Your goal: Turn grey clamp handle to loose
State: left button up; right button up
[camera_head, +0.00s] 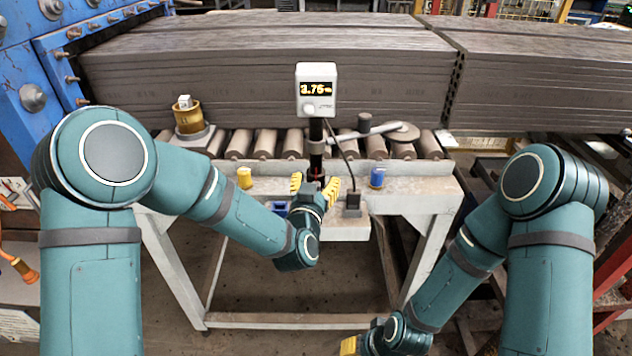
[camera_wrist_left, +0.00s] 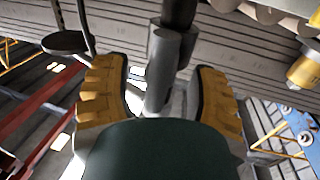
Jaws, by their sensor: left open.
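The grey clamp handle (camera_wrist_left: 160,75) hangs from a grey collar on a dark upright post (camera_head: 316,130); the collar (camera_head: 319,147) also shows in the head view. My left gripper (camera_head: 315,186) is open just below the collar, in front of the post. In the left wrist view its yellow-padded fingers (camera_wrist_left: 160,97) stand on either side of the handle, with a visible gap on both sides. The handle's lower end is hidden behind the dark gripper body. My right gripper (camera_head: 348,345) shows only partly at the bottom edge; its opening cannot be made out.
A white display box (camera_head: 316,84) tops the post. A yellow cylinder (camera_head: 245,177) and a blue one (camera_head: 377,177) stand on the bench ledge (camera_head: 430,187). A grey rod with a disc (camera_head: 404,132) lies to the right, over the rollers.

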pick_arm(q)
jog(key=shift+c, duration=0.3)
grip_shut()
